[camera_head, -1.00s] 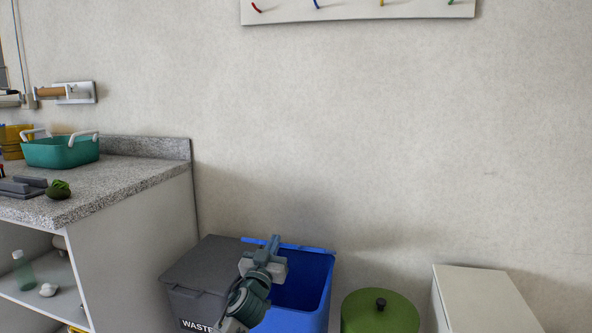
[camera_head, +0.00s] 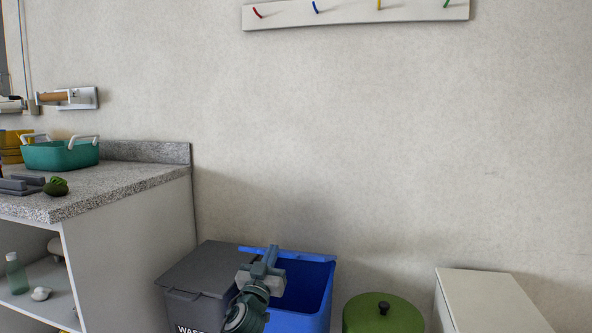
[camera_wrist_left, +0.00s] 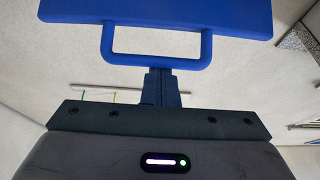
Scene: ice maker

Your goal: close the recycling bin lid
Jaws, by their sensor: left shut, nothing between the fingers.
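The blue recycling bin (camera_head: 316,298) stands open on the floor, its dark blue inside visible from above. In the left wrist view a flat blue panel, which looks like its lid (camera_wrist_left: 160,12), fills the top with a U-shaped blue handle (camera_wrist_left: 157,60). My left gripper (camera_head: 266,262) is over the bin's left part in the head view. In the left wrist view its closed fingers (camera_wrist_left: 160,82) overlap the handle's bar; I cannot tell whether they touch it. Nothing is held. My right gripper is not in view.
A grey-lidded waste bin (camera_head: 205,268) stands directly left of the blue bin. A green round-lidded bin (camera_head: 384,312) and a white cabinet (camera_head: 490,300) are to the right. A stone-topped counter (camera_head: 120,185) stands at left. The wall is close behind.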

